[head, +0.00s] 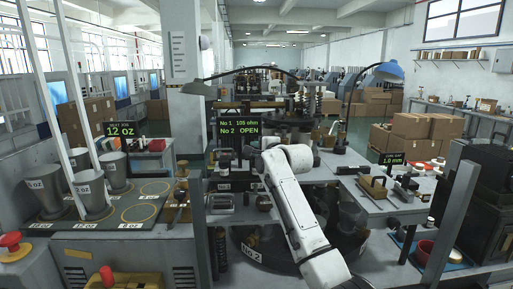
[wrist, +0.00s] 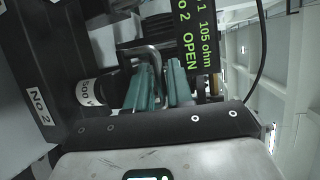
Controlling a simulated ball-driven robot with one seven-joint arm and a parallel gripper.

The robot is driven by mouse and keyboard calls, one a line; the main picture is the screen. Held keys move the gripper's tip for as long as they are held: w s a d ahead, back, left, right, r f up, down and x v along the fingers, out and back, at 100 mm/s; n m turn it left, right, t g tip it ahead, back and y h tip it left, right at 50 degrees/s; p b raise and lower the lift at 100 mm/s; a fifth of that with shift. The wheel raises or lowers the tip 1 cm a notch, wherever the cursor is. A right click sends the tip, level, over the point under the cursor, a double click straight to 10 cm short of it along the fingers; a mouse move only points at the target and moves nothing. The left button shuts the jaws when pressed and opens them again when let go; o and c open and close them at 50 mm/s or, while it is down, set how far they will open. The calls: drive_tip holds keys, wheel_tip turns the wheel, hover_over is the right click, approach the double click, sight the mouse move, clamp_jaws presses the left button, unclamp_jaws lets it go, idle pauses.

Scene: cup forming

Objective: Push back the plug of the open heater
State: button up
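The display (head: 240,131) in the head view reads No 1 105 ohm and No 2 OPEN. It also shows, turned sideways, in the wrist view (wrist: 188,45). A dark block with a No 2 label (wrist: 40,106) is at the left of the wrist view. Beside it is a black round part with a white printed band (wrist: 90,91), which looks like the plug; I cannot tell how far it sits out. My gripper (wrist: 161,78) has two teal fingers with a narrow gap and nothing seen between them. They are right of the banded part. The head view hides the fingers behind my arm.
A bent grey metal bar (wrist: 140,52) stands close beyond my fingertips. A black cable (wrist: 261,55) hangs at the right. In the head view, grey cups (head: 92,192) stand on the left bench, and a side table (head: 385,203) with fixtures is at right.

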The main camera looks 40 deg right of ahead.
drive_tip(key=shift+w+d, duration=0.1)
drive_tip(key=shift+w, duration=0.1)
drive_tip(key=shift+c, duration=0.3)
clamp_jaws()
